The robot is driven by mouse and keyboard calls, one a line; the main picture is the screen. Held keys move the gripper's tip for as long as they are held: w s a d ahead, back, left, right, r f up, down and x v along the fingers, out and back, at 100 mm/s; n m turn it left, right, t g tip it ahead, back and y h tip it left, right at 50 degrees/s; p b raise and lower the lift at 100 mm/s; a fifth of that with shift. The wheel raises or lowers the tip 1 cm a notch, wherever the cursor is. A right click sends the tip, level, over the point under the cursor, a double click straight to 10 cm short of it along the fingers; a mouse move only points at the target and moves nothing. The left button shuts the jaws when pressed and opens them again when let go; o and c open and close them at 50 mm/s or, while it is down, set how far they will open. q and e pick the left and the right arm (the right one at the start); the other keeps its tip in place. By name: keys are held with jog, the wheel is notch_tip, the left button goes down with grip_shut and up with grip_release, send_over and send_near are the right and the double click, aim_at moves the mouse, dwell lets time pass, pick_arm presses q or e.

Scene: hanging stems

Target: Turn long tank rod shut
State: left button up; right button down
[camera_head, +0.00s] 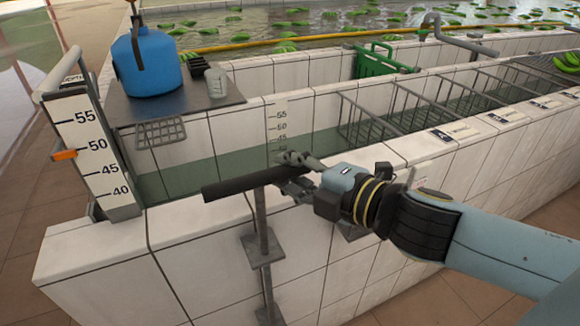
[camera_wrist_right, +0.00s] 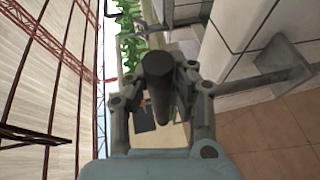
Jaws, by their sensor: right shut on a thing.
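The long tank rod has a dark bar handle (camera_head: 240,183) on top of an upright grey stem (camera_head: 262,220), which runs down the outer face of the white tiled tank wall through a bracket. The handle lies nearly level, pointing left. My right gripper (camera_head: 293,172) comes in from the right and is shut on the handle's right part. In the right wrist view the dark handle (camera_wrist_right: 158,85) sits between both fingers of the gripper (camera_wrist_right: 160,100), seen end-on. My left gripper is not in view.
The tiled tank wall (camera_head: 100,275) stands close under the handle. A depth gauge board (camera_head: 95,150) with an orange marker stands at left. A blue jug (camera_head: 150,65) and a beaker (camera_head: 216,83) stand on a grey shelf. Wire racks (camera_head: 370,125) line the tank at right.

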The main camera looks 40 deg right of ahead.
jog(key=c, duration=1.1)
grip_release()
jog(key=shift+s, duration=0.1)
jog(key=s, duration=0.4)
jog(key=s+r, duration=0.1)
jog(key=s, duration=0.2)
jog(key=s+r, duration=0.1)
jog(key=s, duration=0.3)
jog(key=shift+s+d+r, duration=0.1)
jog(key=shift+s+d, duration=0.1)
jog(key=shift+s, duration=0.1)
